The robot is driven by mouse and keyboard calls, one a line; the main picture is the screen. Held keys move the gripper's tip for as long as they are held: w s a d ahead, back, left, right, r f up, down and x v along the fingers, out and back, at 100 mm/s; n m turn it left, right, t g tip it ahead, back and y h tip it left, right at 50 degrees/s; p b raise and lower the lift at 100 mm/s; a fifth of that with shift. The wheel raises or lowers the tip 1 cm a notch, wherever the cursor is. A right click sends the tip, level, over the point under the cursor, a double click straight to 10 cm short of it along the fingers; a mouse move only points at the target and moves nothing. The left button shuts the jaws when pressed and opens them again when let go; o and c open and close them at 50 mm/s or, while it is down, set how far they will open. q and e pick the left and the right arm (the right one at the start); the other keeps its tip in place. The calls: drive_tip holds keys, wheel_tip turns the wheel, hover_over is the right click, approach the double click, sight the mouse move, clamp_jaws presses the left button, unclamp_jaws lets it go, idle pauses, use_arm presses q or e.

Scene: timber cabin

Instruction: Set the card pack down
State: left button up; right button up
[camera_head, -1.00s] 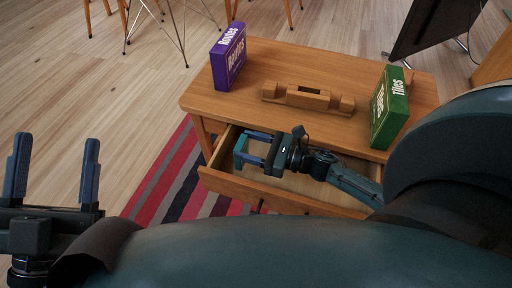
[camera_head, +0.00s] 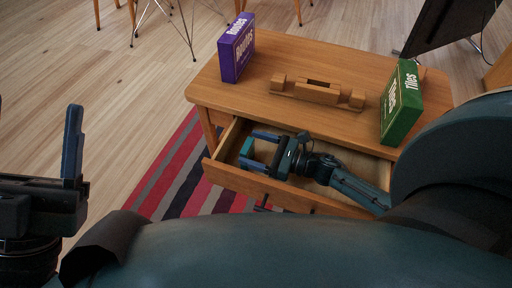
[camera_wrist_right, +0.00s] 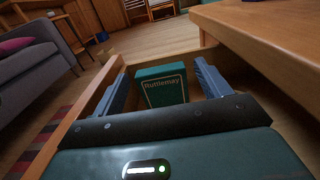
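The card pack is a small teal box lettered "Rutlemay" (camera_wrist_right: 162,88). It stands inside the open drawer (camera_head: 233,178), near its left end in the head view, where only part of the pack (camera_head: 247,149) shows. My right gripper (camera_head: 258,150) reaches into the drawer. In the wrist view its fingers (camera_wrist_right: 160,72) are open, one on each side of the pack, with gaps between. The base of the pack is hidden by the gripper body. My left gripper (camera_head: 37,125) is open and empty at the left edge, away from the table, with one finger mostly cut off.
The wooden table (camera_head: 300,55) holds a purple box (camera_head: 237,48), a wooden holder (camera_head: 318,91) and a green box (camera_head: 402,104). The drawer walls stand close around my right gripper. A striped rug (camera_head: 185,172) lies below.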

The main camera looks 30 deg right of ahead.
drive_tip(key=shift+r, duration=0.1)
drive_tip(key=shift+s+d, duration=0.15)
drive_tip(key=p+v, duration=0.2)
drive_tip(key=v, duration=0.4)
drive_tip(key=shift+s+d+r, duration=0.1)
drive_tip(key=shift+s, duration=0.05)
use_arm(q)
drive_tip(key=f+n+y, duration=0.2)
drive_tip(key=n+y, duration=0.1)
drive_tip(key=shift+w+d+f, duration=0.1)
drive_tip(key=shift+w+f, duration=0.25)
use_arm(e)
drive_tip(key=shift+s+d, duration=0.25)
use_arm(q)
drive_tip(key=shift+r, duration=0.15)
